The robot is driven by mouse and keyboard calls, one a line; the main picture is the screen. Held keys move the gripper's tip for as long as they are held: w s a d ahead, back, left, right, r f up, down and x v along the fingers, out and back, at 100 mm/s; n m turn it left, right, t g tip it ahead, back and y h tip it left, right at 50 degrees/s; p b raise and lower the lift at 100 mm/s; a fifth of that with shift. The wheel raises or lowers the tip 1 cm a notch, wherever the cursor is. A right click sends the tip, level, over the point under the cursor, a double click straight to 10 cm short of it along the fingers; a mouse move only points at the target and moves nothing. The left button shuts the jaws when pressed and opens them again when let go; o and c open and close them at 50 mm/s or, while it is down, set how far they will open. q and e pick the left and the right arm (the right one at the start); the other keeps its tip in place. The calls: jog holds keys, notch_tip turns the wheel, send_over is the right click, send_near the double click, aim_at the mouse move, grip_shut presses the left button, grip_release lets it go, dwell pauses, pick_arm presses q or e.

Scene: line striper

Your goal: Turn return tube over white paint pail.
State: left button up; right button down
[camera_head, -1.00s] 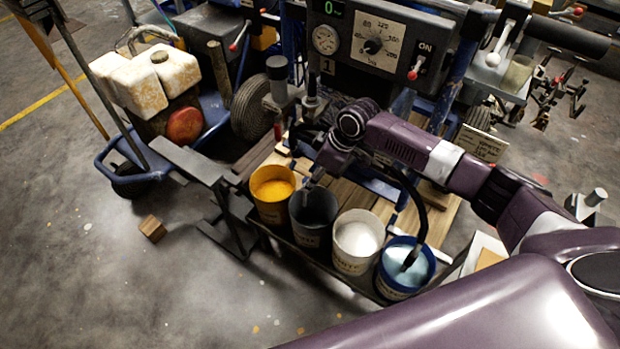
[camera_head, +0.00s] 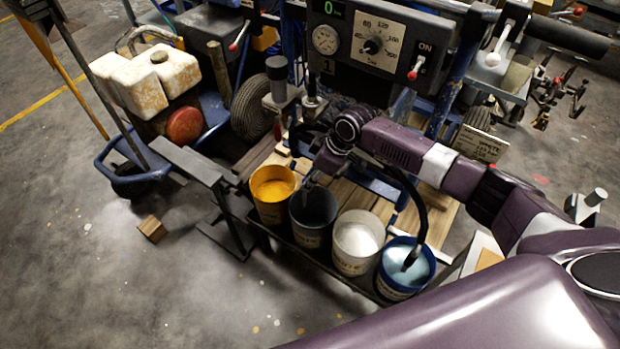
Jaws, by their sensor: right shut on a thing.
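Four pails stand in a row: a yellow one (camera_head: 272,211), a dark grey one (camera_head: 313,232), the white paint pail (camera_head: 355,262) with white paint in it, and a blue one (camera_head: 394,288) with pale liquid. A black hose (camera_head: 423,215) curves down into the blue pail. My left gripper is not in view.
The striper's control panel (camera_head: 368,45) with gauge and dial stands behind the pails. A metal stand (camera_head: 228,212) is left of them. A small wooden block (camera_head: 151,229) lies on the floor. A blue cart (camera_head: 125,180) is at left. The front-left floor is clear.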

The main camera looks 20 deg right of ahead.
jog(key=s+d+n+g, duration=0.1)
jog(key=s+d+n, duration=0.1)
jog(key=n, duration=0.1)
jog(key=shift+s+d, duration=0.1)
jog(key=shift+d, duration=0.25)
jog(key=c, duration=1.7)
grip_release()
jog(key=shift+o, duration=0.2)
jog(key=shift+y, duration=0.3)
jog(key=shift+a, duration=0.1)
